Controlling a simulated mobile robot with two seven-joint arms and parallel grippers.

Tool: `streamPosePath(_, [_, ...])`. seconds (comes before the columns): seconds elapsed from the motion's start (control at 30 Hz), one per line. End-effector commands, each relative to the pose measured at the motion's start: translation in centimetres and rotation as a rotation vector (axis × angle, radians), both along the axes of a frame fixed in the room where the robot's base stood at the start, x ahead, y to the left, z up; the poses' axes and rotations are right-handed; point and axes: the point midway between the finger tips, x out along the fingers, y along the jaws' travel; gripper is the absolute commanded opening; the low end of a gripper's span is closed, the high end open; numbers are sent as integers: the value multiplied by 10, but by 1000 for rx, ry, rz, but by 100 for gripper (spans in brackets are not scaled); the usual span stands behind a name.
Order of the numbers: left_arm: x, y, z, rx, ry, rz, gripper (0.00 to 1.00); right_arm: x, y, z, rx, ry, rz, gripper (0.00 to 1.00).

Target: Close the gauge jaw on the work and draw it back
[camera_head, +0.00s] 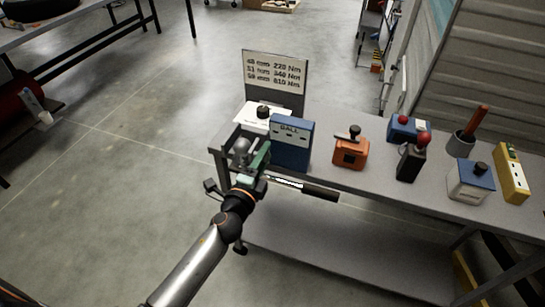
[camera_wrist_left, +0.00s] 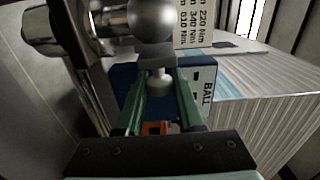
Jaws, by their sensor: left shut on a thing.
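My left gripper (camera_head: 256,165) is at the left end of the workbench, just in front of a blue box marked BALL (camera_head: 291,142). In the left wrist view its two green fingers (camera_wrist_left: 160,95) are shut on a small silver knob (camera_wrist_left: 159,82). A larger silver ball (camera_wrist_left: 151,18) is just above the knob in that view; it also shows in the head view (camera_head: 241,147), beside the fingers. The gauge jaw cannot be told apart clearly from the metal parts around the ball. My right gripper is not in view.
A sign with torque figures (camera_head: 275,75) stands behind the blue box. A bar with a black handle (camera_head: 320,192) is at the bench's front edge. An orange switch box (camera_head: 350,152) and several other devices stand to the right.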

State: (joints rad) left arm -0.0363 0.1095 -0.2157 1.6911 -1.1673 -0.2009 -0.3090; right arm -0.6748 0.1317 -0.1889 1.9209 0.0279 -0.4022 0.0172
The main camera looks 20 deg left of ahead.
Motion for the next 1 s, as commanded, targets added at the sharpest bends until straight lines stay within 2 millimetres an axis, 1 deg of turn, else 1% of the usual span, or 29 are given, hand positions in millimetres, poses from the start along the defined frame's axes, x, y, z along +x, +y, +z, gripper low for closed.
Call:
streamPosePath(0.03, [0, 10, -1, 5, 2, 2, 0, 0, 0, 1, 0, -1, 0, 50])
streamPosePath(0.1, [0, 16, -1, 3, 2, 2, 0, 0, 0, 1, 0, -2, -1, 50])
streamPosePath(0.33, [0, 20, -1, 4, 2, 12, 0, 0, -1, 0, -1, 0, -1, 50])
streamPosePath(0.37, [0, 20, -1, 4, 2, 12, 39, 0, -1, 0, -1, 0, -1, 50])
streamPosePath(0.6, [0, 17, 0, 2, 1, 6, 66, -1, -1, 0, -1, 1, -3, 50])
streamPosePath(0.87, [0, 15, 0, 1, 0, 3, 66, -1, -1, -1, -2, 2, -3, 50])
streamPosePath(1.0, [-9, 15, -1, 1, 1, 2, 66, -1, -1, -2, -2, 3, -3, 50])
